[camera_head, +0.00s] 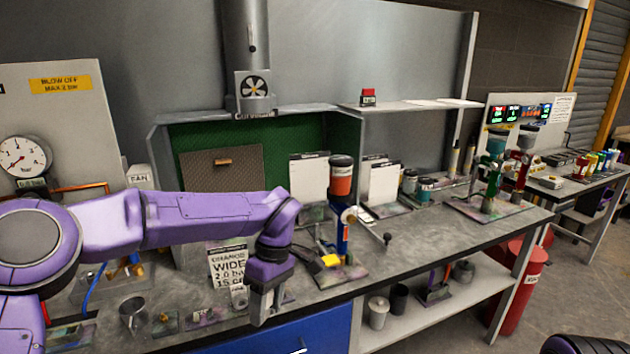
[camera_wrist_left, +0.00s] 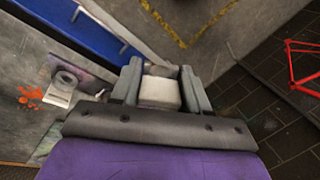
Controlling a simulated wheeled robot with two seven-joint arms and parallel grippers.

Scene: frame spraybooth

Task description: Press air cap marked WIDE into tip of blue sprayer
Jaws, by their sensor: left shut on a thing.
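The blue sprayer (camera_head: 343,236) stands upright on a paint-stained base on the bench, with an orange cup (camera_head: 341,182) with a dark lid on top. My left gripper (camera_head: 263,312) points down at the bench's front edge, left of the sprayer and apart from it. In the left wrist view the left gripper (camera_wrist_left: 160,88) is shut on a pale, block-like piece (camera_wrist_left: 159,93). I cannot read any marking on it, so I cannot tell if it is the WIDE air cap. A card reading WIDE (camera_head: 228,266) stands behind the gripper. My right gripper is out of view.
A small grey holder with a round hole (camera_wrist_left: 66,80) shows beside the gripper. A metal cup (camera_head: 133,313) stands at the left. Green (camera_head: 490,184) and red (camera_head: 521,172) sprayers stand farther right. Bench between is mostly clear.

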